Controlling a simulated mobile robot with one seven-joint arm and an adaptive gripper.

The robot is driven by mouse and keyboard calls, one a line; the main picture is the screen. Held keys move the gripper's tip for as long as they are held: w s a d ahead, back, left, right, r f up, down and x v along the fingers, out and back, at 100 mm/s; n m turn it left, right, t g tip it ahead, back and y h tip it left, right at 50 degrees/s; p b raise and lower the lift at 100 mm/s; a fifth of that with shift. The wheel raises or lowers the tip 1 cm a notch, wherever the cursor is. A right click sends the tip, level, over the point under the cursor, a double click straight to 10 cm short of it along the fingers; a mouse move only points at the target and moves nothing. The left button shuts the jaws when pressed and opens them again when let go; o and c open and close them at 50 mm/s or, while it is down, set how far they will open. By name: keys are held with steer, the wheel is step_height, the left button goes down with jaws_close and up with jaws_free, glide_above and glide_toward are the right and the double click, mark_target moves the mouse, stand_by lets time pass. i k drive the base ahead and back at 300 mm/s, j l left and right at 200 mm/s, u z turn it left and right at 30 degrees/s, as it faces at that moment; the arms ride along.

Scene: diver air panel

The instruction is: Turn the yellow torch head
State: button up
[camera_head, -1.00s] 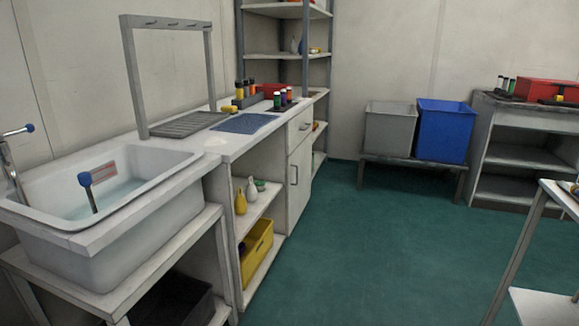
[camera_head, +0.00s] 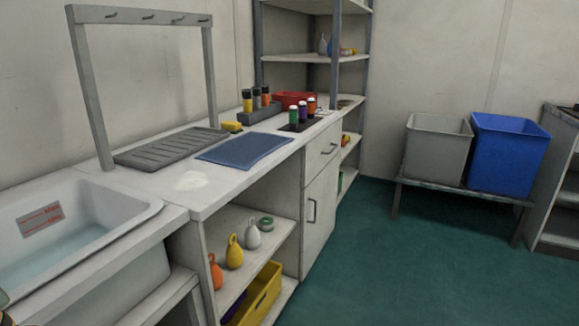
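A yellow cylinder with a dark top, which looks like the yellow torch (camera_head: 247,102), stands upright at the left end of a grey rack (camera_head: 262,114) on the white counter. Orange cylinders with dark tops (camera_head: 266,97) stand beside it in the rack. In front, green (camera_head: 294,116), purple (camera_head: 303,111) and orange (camera_head: 311,106) cylinders with pale tops stand on a dark base. How the torch head is set is too small to tell.
A blue mat (camera_head: 245,149), a grey ridged drainer (camera_head: 170,147) and a small yellow block (camera_head: 232,127) lie on the counter. A red box (camera_head: 293,98) is behind the rack. A sink (camera_head: 75,225) is at left. Green floor (camera_head: 400,260) is clear in front.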

mark_target(246, 93)
steer(key=i+l+u, duration=0.4)
steer(key=l, duration=0.25)
steer(key=i+l+u, duration=0.35)
steer(key=l, duration=0.45)
steer(key=i+l+z, duration=0.2)
steer(key=i+l, duration=0.25)
steer(key=i, duration=0.15)
steer(key=i+l+z, duration=0.15)
steer(key=i, duration=0.25)
steer(key=i+z, duration=0.1)
steer(key=i, duration=0.3)
steer(key=i+j, duration=0.4)
steer(key=i, duration=0.2)
